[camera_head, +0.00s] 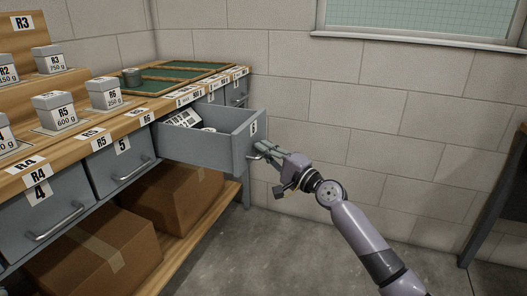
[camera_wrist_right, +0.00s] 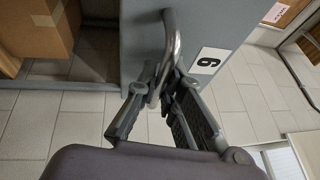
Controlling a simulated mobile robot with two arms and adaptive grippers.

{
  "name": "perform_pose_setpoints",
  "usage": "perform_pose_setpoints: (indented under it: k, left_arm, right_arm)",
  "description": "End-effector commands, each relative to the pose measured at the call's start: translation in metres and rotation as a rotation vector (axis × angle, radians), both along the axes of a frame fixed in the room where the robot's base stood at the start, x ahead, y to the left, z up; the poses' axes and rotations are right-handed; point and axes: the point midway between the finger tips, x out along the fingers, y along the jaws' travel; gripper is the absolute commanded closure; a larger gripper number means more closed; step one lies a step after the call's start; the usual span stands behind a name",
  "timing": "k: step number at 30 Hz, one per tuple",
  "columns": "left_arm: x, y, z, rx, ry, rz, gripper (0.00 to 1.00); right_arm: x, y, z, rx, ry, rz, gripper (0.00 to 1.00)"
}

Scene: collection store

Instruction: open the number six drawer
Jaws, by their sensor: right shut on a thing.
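The number six drawer (camera_head: 215,140) stands pulled out of the bench, with its grey front facing right and a white label 6 on it. Inside it lie a printed card and a pale round object. The label 6 (camera_wrist_right: 208,61) also shows in the right wrist view. My right gripper (camera_head: 262,150) is shut on the drawer's metal handle (camera_wrist_right: 172,42). In the right wrist view the fingers (camera_wrist_right: 160,88) close around one end of the handle. My left gripper is in neither view.
Drawers 5 (camera_head: 118,160) and 4 (camera_head: 45,215) are shut at the left. Boxes (camera_head: 185,190) stand on the lower shelf. Labelled white boxes (camera_head: 104,93) and a green tray (camera_head: 175,75) are on the bench top. The floor right of the drawer is clear.

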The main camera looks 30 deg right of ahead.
Motion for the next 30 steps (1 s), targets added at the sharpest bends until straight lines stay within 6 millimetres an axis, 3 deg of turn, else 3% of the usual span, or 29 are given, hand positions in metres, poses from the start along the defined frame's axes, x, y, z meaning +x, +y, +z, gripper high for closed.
perform_pose_setpoints:
  k: [1, 2, 6, 17, 23, 30]
  left_arm:
    - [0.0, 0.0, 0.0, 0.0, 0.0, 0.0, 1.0]
    - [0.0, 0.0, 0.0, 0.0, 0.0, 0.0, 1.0]
    - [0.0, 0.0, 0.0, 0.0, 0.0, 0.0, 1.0]
    - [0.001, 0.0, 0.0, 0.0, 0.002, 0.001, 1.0]
    - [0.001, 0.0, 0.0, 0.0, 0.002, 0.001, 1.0]
    - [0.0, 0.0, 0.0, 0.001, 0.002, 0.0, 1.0]
  right_arm:
    - [0.0, 0.001, -0.002, 0.002, 0.005, 0.003, 1.0]
    - [0.0, 0.001, -0.002, 0.002, 0.005, 0.003, 0.91]
    - [0.0, 0.001, -0.002, 0.002, 0.004, 0.002, 0.83]
    - [-0.003, -0.001, -0.002, 0.0, 0.002, 0.0, 0.83]
    - [-0.027, -0.007, -0.007, 0.0, 0.005, 0.001, 0.83]
    - [-0.07, -0.018, -0.015, 0.001, 0.005, 0.002, 0.83]
